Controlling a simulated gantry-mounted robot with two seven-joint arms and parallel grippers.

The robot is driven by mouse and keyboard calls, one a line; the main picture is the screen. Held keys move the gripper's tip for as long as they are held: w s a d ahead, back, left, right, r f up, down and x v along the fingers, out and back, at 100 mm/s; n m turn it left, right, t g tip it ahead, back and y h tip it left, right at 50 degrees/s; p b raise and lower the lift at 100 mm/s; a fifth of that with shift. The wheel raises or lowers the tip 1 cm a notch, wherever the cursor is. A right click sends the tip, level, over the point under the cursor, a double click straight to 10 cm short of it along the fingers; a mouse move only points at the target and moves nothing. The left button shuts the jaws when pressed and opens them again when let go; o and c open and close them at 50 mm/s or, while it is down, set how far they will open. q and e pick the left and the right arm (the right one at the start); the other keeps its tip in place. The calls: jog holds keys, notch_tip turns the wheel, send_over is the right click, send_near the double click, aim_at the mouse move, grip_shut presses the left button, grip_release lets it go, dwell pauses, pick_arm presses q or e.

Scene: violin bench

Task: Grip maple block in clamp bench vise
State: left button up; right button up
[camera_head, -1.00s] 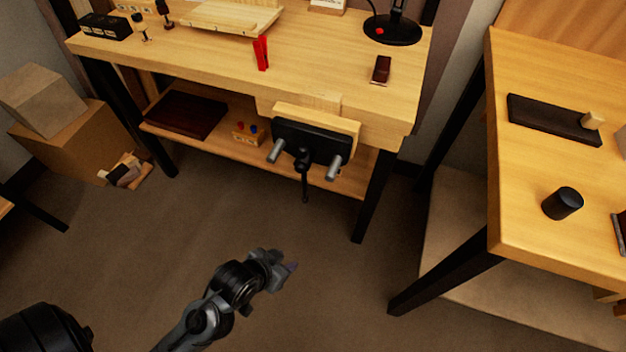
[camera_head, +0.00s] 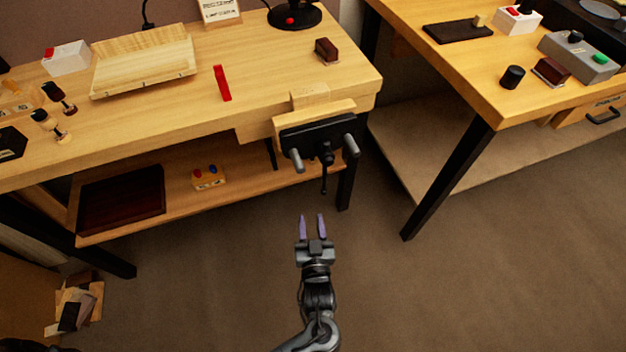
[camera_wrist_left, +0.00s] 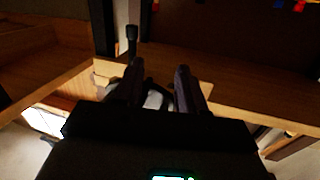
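The bench vise (camera_head: 318,133) is on the front edge of the workbench, toward its right end. It has a black front plate, two grey rods and a dark handle hanging down. A pale wooden block (camera_head: 310,95), likely the maple block, shows at the vise's wooden jaw; I cannot tell whether it is clamped. My left gripper (camera_head: 312,226) is open and empty, its two purple fingers pointing toward the bench below the vise. In the left wrist view its dark fingers (camera_wrist_left: 160,85) are apart, with a dark rod beyond them. My right gripper is not in view.
The workbench (camera_head: 190,105) holds a red object (camera_head: 222,83), a dark brown block (camera_head: 327,50) and a wooden tray-like board (camera_head: 145,68). A lower shelf (camera_head: 250,170) is under it. A second table (camera_head: 480,85) stands at right. Floor around my gripper is clear.

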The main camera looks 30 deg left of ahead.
aim_at(325, 181)
pick_arm(q)
jog(key=shift+t, duration=0.3)
jog(key=w+r+b, duration=0.1)
jog(key=w, duration=0.2)
jog(key=w+r+b, duration=0.1)
jog(key=w, duration=0.2)
jog(key=w+a+r, duration=0.1)
jog(key=w+r, duration=0.1)
jog(key=w, duration=0.1)
jog(key=shift+b, duration=0.4)
jog(key=w, duration=0.1)
jog(key=w+a+b, duration=0.1)
jog(key=w, duration=0.1)
jog(key=shift+w+a+r+n, duration=0.1)
jog(key=shift+w+r+n, duration=0.1)
jog(key=shift+w+n, duration=0.1)
jog(key=shift+w+a+b, duration=0.2)
jog(key=shift+b, duration=0.15)
jog(key=shift+w+a, duration=0.15)
jog(key=shift+a, duration=0.15)
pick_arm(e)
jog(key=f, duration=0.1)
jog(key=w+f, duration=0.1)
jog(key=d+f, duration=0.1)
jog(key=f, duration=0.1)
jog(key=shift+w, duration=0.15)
pick_arm(q)
jog(key=shift+d, duration=0.1)
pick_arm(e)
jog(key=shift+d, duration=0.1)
